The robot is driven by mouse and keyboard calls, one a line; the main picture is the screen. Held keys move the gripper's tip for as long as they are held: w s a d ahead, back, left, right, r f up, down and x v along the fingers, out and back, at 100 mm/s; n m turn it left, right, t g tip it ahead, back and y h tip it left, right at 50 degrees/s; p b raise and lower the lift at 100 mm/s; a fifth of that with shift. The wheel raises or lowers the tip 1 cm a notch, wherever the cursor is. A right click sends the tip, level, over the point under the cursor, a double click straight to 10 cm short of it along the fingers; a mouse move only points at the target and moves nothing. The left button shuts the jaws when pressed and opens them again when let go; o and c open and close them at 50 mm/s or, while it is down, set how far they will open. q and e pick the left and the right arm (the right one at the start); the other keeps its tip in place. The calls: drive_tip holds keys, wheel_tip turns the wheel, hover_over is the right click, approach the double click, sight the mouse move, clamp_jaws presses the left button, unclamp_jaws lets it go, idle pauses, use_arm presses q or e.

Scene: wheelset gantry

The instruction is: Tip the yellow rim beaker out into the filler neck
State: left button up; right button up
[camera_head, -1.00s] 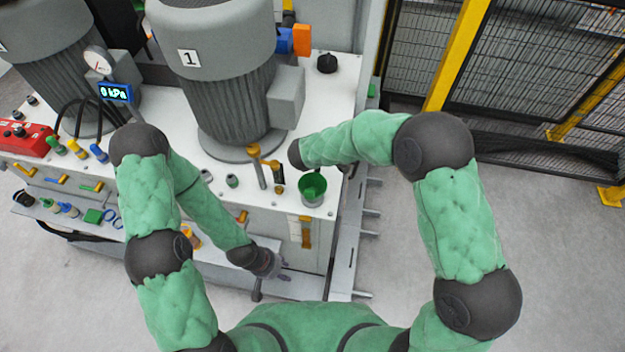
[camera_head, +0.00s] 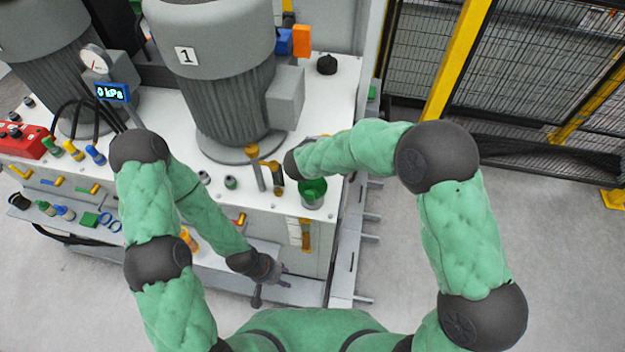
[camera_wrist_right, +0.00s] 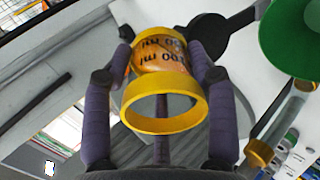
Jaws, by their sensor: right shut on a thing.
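The yellow rim beaker (camera_wrist_right: 165,85) shows in the right wrist view, with an orange body, ml markings and its yellow rim towards the camera. My right gripper (camera_wrist_right: 165,60) is shut on it, one finger on each side. In the head view the beaker and right gripper are hidden by my right forearm. What appears to be the filler neck (camera_head: 313,194), a round green-mouthed part, stands at the deck's front right corner, close to my right wrist. Its green mouth also seems to show in the right wrist view (camera_wrist_right: 296,38). My left gripper (camera_head: 283,277) hangs before the bench, apart from the neck; its fingers are unclear.
A large grey motor (camera_head: 235,100) marked 1 stands behind the neck. Upright posts with brown tops (camera_head: 254,165) stand just left of it. A black knob (camera_head: 327,64) sits on the back deck. Yellow-framed fencing (camera_head: 455,65) stands right; the floor there is clear.

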drive_tip(key=shift+s+a+r+t+h+b, duration=0.1)
drive_tip(key=shift+r+t+h+b, duration=0.3)
drive_tip(key=shift+t+b, duration=0.65)
drive_tip(key=shift+f+b, duration=0.2)
drive_tip(key=shift+b, duration=0.25)
drive_tip(key=shift+s+f+t+h+b, duration=0.1)
drive_tip(key=shift+f+t+h+b, duration=0.35)
drive_tip(key=shift+b, duration=0.55)
